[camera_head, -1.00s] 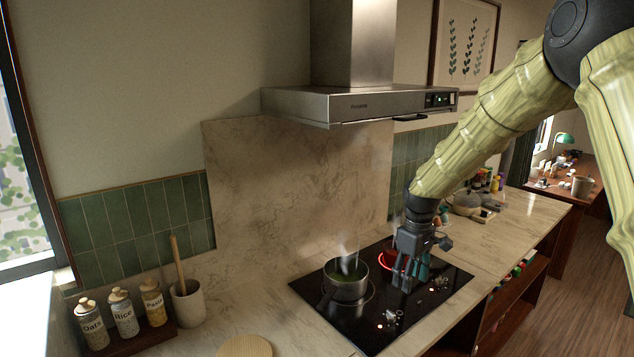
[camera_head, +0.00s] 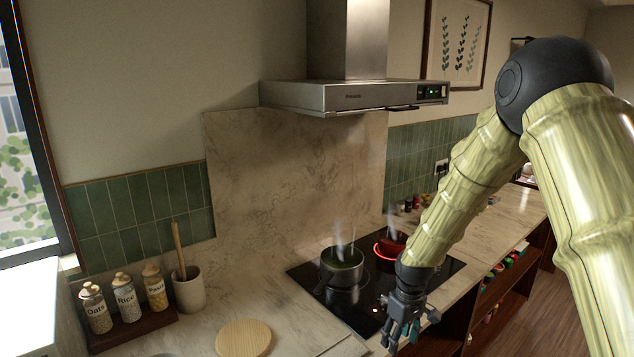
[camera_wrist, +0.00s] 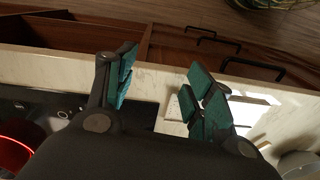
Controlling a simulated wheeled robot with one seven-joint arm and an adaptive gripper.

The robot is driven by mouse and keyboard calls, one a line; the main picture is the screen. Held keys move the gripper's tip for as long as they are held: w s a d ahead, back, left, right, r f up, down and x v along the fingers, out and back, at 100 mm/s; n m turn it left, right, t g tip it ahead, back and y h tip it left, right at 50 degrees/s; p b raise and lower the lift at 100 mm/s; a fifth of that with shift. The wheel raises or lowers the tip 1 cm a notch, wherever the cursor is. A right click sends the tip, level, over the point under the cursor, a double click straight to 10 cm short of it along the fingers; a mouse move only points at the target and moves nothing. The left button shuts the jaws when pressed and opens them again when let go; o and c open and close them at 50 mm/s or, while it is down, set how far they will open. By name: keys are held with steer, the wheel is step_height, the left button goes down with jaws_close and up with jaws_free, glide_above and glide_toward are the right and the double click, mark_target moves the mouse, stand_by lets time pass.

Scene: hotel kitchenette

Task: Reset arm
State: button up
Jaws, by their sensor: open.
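My gripper (camera_head: 403,325) hangs at the front edge of the black cooktop (camera_head: 330,300), pointing down, with its teal-padded fingers apart and nothing between them. In the wrist view my gripper (camera_wrist: 160,85) shows its two fingers spread wide over the counter's front edge. My arm comes in from the right side of the head view.
A range hood (camera_head: 355,96) hangs above the cooktop. At left stand labelled jars (camera_head: 126,300) and a utensil crock (camera_head: 189,290); a round wooden board (camera_head: 244,338) lies in front. Drawers with dark handles (camera_wrist: 252,68) are below the counter. Open floor (camera_head: 508,318) lies to the right.

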steer(key=s+f+m+b, duration=0.1)
steer(key=s+f, duration=0.3)
steer(key=f, duration=0.3)
steer(key=s+f+m+b, duration=0.1)
steer(key=s+f, duration=0.3)
steer(key=f, duration=0.4)
steer(key=s+f+m+b, duration=0.1)
steer(key=s+f, duration=0.5)
steer(key=s, duration=0.5)
steer(key=s+d+f+m+b, duration=0.1)
steer(key=s+f+m+b, duration=0.1)
steer(key=s+f, duration=0.4)
steer(key=s+f+m+b, duration=0.1)
steer(key=s+f, duration=0.5)
steer(key=s, duration=1)
steer(key=shift+s+d+f+m+b, duration=0.15)
steer(key=shift+s+f+m+b, duration=0.15)
steer(key=shift+b, duration=0.4)
